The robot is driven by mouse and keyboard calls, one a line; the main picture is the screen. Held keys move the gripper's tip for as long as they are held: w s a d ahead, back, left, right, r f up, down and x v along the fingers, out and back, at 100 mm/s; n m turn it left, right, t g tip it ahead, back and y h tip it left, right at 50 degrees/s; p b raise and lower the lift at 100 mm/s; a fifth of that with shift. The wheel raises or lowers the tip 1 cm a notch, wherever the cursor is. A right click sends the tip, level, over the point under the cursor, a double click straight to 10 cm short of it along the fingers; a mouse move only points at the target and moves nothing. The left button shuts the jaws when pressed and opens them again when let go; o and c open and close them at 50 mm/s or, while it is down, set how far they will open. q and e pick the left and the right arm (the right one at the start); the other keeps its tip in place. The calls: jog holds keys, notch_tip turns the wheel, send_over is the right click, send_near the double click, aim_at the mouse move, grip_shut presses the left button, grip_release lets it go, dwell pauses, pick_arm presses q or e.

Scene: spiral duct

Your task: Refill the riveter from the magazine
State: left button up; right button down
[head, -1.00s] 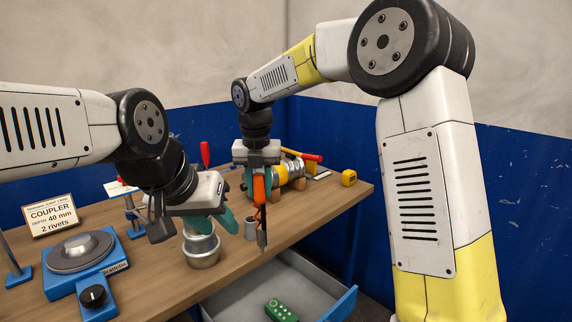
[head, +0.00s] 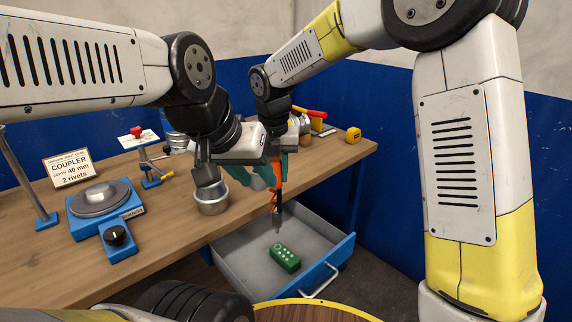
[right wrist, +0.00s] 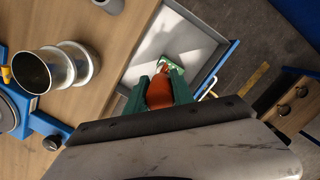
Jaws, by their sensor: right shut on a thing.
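The riveter (head: 278,183), an orange tool with a dark slim nose, points down over the open drawer. My right gripper (right wrist: 159,93) is shut on it; in the head view this gripper is largely hidden behind my left one. The magazine (head: 284,257), a green block with pale round spots on top, lies on the drawer floor below the riveter. It shows partly behind the riveter in the right wrist view (right wrist: 173,60). My left gripper (head: 254,172) has teal fingers that look spread apart, beside the riveter and above the bench edge.
The open drawer (head: 340,262) has blue sides and is otherwise empty. A metal duct coupler (head: 211,198) stands near the bench edge. A blue turntable (head: 104,205), a sign card (head: 67,170) and a yellow tape measure (head: 353,134) are on the bench. A round wooden top (head: 320,312) is in front.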

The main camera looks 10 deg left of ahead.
aim_at(277, 193)
jog(key=shift+f, duration=3.1)
jog(key=shift+s+d+f, duration=0.1)
jog(key=shift+f, duration=0.1)
dwell(0.8)
jog(key=shift+r, duration=3.65)
